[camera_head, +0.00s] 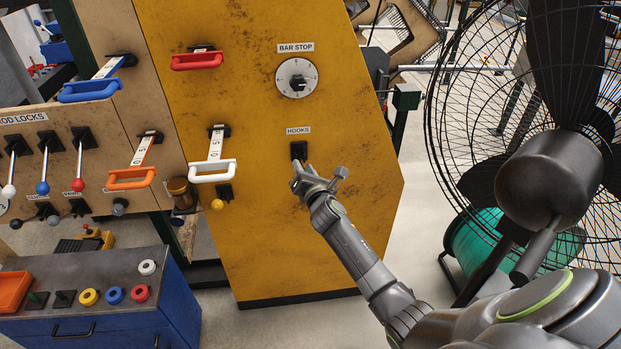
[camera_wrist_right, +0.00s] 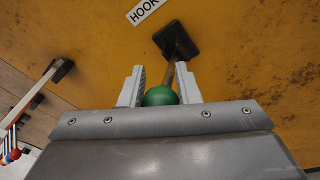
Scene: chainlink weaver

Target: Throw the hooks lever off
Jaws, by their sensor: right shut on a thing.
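The hooks lever has a black base plate (camera_head: 299,150) under the HOOKS label (camera_head: 298,130) on the yellow panel. In the right wrist view, its short shaft runs from the black base (camera_wrist_right: 177,41) to a green ball knob (camera_wrist_right: 160,96). My right gripper (camera_head: 302,174) is just below the base in the head view and hides the knob there. In the right wrist view the fingers (camera_wrist_right: 160,86) stand on both sides of the knob, shut on it. Whether the lever points down or straight out is hard to tell. My left gripper is not in view.
Above is the BAR STOP dial (camera_head: 297,78). A white handle (camera_head: 212,170) and a small yellow-knobbed lever (camera_head: 218,203) are to the left. A large caged fan (camera_head: 545,180) stands at the right. The panel around the lever is clear.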

